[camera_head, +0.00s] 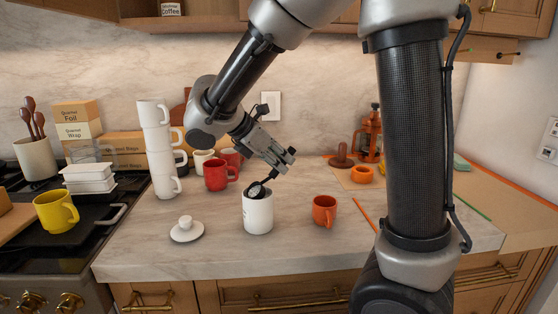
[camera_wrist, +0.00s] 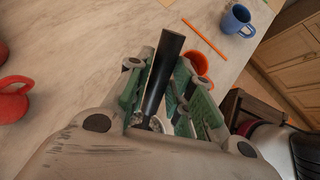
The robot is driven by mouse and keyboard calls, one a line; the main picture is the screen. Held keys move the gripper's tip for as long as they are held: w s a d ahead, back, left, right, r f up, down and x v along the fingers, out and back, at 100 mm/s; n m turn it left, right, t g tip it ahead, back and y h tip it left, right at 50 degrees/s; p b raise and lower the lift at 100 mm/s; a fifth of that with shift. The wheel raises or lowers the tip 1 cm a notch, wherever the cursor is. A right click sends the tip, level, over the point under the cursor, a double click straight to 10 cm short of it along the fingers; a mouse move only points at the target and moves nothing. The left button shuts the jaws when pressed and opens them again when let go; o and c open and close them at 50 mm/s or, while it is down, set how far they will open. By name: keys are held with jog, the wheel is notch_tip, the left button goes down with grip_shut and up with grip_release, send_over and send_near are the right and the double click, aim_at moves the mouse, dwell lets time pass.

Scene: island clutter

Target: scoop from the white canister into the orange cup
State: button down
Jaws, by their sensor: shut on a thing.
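The white canister (camera_head: 258,214) stands upright and open on the counter's front part. My gripper (camera_head: 277,164) is above it, shut on the black handle of a scoop (camera_head: 261,186). The scoop slants down, and its head is at the canister's mouth; its lower part is hidden by the rim. In the wrist view the black handle (camera_wrist: 162,75) sits between the green finger pads of my gripper (camera_wrist: 160,68). The orange cup (camera_head: 324,210) stands upright to the right of the canister, apart from it. It also shows in the wrist view (camera_wrist: 198,64), partly hidden by a finger.
A white lid (camera_head: 186,230) lies left of the canister. Red mugs (camera_head: 217,174) and a tall stack of white mugs (camera_head: 159,150) stand behind and left. An orange pencil (camera_head: 364,215) lies right of the cup. A blue mug (camera_wrist: 236,20) shows in the wrist view.

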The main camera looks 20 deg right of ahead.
aim_at(290, 152)
jog(key=shift+r, duration=0.15)
jog(key=shift+d+r, duration=0.25)
jog(key=shift+r, duration=0.55)
jog(key=shift+d+r, duration=0.25)
jog(key=shift+r, duration=0.55)
jog(key=shift+f, duration=0.1)
jog(key=f+y, duration=0.1)
jog(key=d+f+y, duration=0.1)
jog(key=y, duration=0.1)
jog(key=f+y, duration=0.1)
jog(key=y, duration=0.1)
jog(key=shift+w+d+f+g, duration=0.2)
jog(key=shift+w+d+g, duration=0.05)
jog(key=shift+g, duration=0.15)
jog(key=f+y, duration=0.2)
jog(key=y, duration=0.1)
jog(key=shift+d+f+g, duration=0.3)
jog(key=shift+d+g, duration=0.05)
jog(key=shift+g, duration=0.05)
jog(key=shift+r, duration=2.05)
